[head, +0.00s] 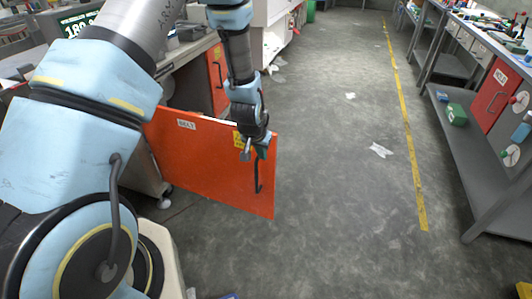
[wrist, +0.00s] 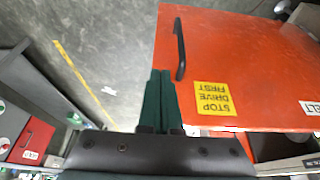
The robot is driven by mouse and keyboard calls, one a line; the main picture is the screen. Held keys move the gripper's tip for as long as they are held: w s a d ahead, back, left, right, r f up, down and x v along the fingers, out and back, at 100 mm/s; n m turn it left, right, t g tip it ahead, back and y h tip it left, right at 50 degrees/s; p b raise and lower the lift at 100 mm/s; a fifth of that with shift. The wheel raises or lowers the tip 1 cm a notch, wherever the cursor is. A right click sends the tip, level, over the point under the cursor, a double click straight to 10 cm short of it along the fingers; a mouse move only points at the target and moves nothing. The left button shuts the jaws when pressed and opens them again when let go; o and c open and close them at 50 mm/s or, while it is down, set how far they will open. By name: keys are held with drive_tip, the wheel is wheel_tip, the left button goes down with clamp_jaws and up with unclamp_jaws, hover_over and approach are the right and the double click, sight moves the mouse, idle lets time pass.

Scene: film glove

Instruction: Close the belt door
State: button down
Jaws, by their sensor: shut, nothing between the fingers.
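The belt door (head: 205,165) is an orange-red panel with a "BELT" label, standing swung out from the bench at left in the head view. Its black bar handle (head: 258,177) is near the free right edge. My gripper (head: 254,152) points down at the door's upper right part, overlapping it just above the handle. In the wrist view, the closed green fingers (wrist: 161,75) lie over the door's left edge, beside the handle (wrist: 180,48) and the yellow "STOP DRIVE FIRST" sticker (wrist: 213,97). The fingers are empty. I cannot tell whether they touch the door.
Another orange door (head: 217,78) is on the bench behind. The grey floor between, with a yellow line (head: 405,130), is mostly clear except paper scraps (head: 380,150).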

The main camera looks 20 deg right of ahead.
sight(270, 155)
drive_tip(key=shift+w+d+f+p, duration=0.6)
drive_tip(key=shift+w+d+f, duration=0.15)
drive_tip(key=shift+f, duration=0.25)
drive_tip(key=shift+w+d+f+p, duration=0.55)
drive_tip(key=shift+w+d+f, duration=0.2)
drive_tip(key=shift+f, duration=0.25)
drive_tip(key=shift+w+d+f+p, duration=0.65)
drive_tip(key=shift+d+f, duration=0.2)
drive_tip(key=shift+f, duration=0.15)
